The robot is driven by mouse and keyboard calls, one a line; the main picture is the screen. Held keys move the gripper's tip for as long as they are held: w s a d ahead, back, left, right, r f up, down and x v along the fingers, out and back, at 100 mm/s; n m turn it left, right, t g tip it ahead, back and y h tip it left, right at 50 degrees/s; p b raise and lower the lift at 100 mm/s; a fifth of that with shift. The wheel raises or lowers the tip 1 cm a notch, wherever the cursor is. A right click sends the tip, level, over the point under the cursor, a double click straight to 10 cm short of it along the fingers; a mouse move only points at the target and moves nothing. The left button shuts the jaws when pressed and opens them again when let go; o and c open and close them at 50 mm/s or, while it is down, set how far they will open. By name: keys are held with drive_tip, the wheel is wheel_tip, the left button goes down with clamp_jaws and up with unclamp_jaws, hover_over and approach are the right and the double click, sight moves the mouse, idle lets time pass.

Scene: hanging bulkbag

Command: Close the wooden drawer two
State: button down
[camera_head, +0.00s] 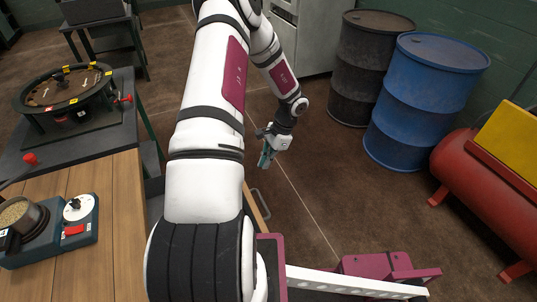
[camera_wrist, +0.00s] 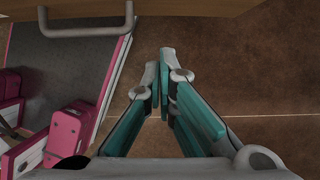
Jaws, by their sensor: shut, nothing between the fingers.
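A wooden drawer front (camera_wrist: 200,9) with a grey bar handle (camera_wrist: 88,32) crosses the top of the wrist view. In the head view, a thin wooden edge (camera_head: 254,212) with a handle (camera_head: 263,204) shows just right of my arm, standing out from the bench side; most of it is hidden behind my arm. I cannot read which drawer number it is. My gripper (camera_head: 265,160) hangs above the floor beyond that handle. In the wrist view its teal fingers (camera_wrist: 165,57) are together and empty, to the right of the handle and apart from the drawer front.
The wooden bench top (camera_head: 120,235) at left carries a blue-grey device (camera_head: 50,245). A dark table (camera_head: 95,140) with a round machine stands behind. A blue drum (camera_head: 420,100), a black drum (camera_head: 365,65) and a red tank (camera_head: 485,185) stand right. The floor between is clear.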

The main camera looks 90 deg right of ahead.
drive_tip(key=w+a+f, duration=0.2)
drive_tip(key=w+f, duration=0.2)
drive_tip(key=w, duration=0.1)
drive_tip(key=shift+p, duration=0.4)
drive_tip(key=shift+w, duration=0.15)
